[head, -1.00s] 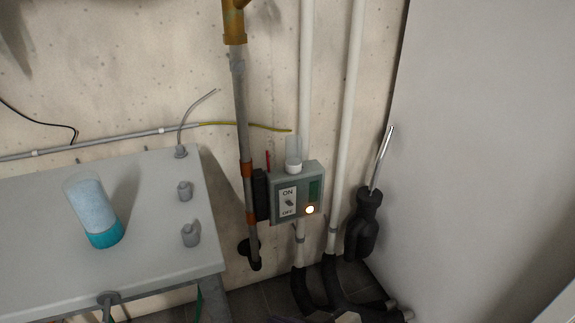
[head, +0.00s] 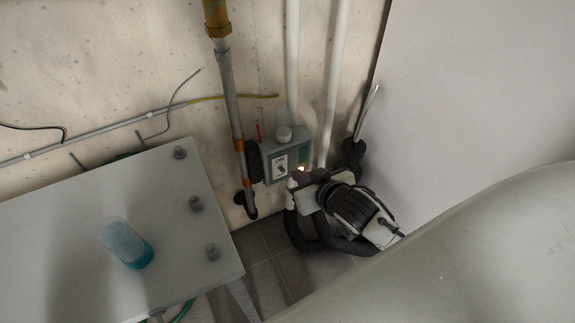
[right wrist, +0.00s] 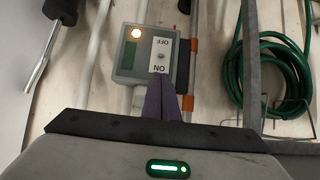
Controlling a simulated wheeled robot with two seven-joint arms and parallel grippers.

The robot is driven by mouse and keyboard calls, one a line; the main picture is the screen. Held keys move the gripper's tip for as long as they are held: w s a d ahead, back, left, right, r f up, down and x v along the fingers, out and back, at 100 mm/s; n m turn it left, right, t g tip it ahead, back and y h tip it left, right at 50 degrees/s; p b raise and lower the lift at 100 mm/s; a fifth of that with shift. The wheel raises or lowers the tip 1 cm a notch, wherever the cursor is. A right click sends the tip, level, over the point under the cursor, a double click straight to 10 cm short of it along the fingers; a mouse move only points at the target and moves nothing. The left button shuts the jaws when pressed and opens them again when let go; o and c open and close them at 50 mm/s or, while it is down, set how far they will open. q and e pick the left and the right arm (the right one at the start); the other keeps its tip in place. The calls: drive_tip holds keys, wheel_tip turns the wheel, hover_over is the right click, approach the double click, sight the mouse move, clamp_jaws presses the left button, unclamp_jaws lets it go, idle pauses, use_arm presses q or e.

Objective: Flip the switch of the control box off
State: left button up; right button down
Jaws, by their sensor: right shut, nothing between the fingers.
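The grey-green control box (head: 299,148) is mounted on the wall, in front of the white pipes. Its ON/OFF plate carries a small switch (head: 281,169); its lamp (head: 301,169) glows orange. In the right wrist view the control box (right wrist: 127,70) appears upside down, with the switch (right wrist: 161,56) between OFF above and ON below. My right gripper (head: 296,183) is just in front of the box's lower part. Its purple fingers (right wrist: 163,97) are shut and empty, with tips close to the ON end. Contact and the lever's exact tilt cannot be told. My left gripper is out of view.
A grey table (head: 60,225) with a blue-based cup (head: 127,243) stands at the left. A copper-jointed pipe (head: 230,100) runs beside the box. A black-handled tool (head: 352,150) hangs to its right, by a pale panel (head: 470,100). A green hose (right wrist: 290,75) hangs nearby.

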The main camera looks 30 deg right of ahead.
drive_tip(key=b, duration=0.2)
approach(279, 164)
drive_tip(key=x, duration=0.3)
drive_tip(key=shift+w+f, duration=0.4)
drive_tip(key=shift+w, duration=0.15)
drive_tip(key=shift+b, duration=0.3)
